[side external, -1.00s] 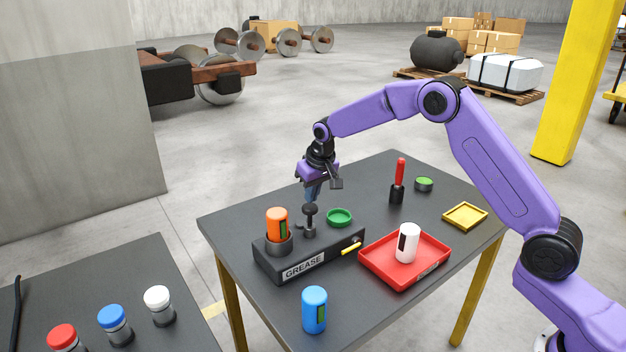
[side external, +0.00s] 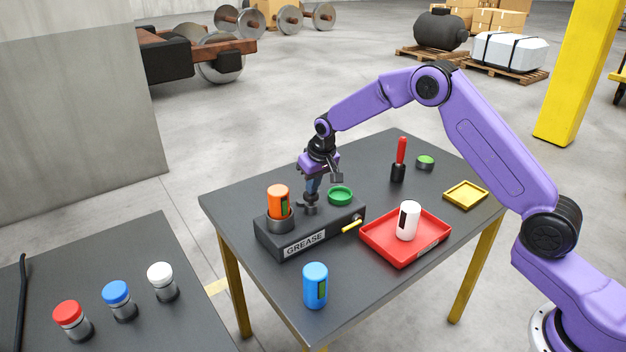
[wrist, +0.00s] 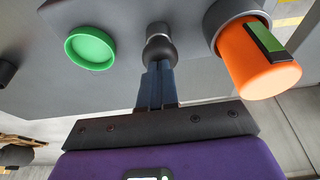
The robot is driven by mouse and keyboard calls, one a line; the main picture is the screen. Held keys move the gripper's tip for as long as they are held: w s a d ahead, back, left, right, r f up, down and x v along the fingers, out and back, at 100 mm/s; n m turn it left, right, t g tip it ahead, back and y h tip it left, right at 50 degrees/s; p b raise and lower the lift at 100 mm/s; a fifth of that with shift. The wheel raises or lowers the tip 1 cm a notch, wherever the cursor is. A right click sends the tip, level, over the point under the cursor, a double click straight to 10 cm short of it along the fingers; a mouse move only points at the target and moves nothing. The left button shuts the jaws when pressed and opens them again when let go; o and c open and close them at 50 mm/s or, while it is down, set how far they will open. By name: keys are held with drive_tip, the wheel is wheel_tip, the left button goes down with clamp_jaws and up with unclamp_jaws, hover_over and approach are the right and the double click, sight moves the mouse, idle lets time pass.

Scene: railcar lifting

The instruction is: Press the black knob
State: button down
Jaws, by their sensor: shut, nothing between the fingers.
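In the wrist view the knob (wrist: 160,49) is straight ahead of the fingertips. My gripper (side external: 312,198) points down from above, shut and empty, with its fingertips against the knob's top. In the wrist view the gripper's blue fingers (wrist: 158,68) are closed together and hide part of the knob.
An orange canister (side external: 278,202) stands in the box's holder, left of the knob. A red tray (side external: 378,245) with a white canister (side external: 408,220) is to the right. A blue canister (side external: 315,286) stands in front.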

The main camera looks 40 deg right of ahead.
drive_tip(key=shift+s+f, duration=0.1)
drive_tip(key=shift+f, duration=0.25)
drive_tip(key=w+v, duration=0.1)
drive_tip(key=v, duration=1.3)
drive_tip(key=shift+w+r, duration=0.25)
drive_tip(key=shift+r, duration=0.2)
idle(0.6)
drive_tip(key=v, duration=0.3)
drive_tip(key=shift+w+r, duration=0.15)
drive_tip(key=shift+w, duration=0.2)
drive_tip(key=x, duration=0.8)
drive_tip(key=s+x, duration=0.1)
drive_tip(key=x, duration=0.3)
drive_tip(key=shift+w+f, duration=0.15)
drive_tip(key=shift+f, duration=0.95)
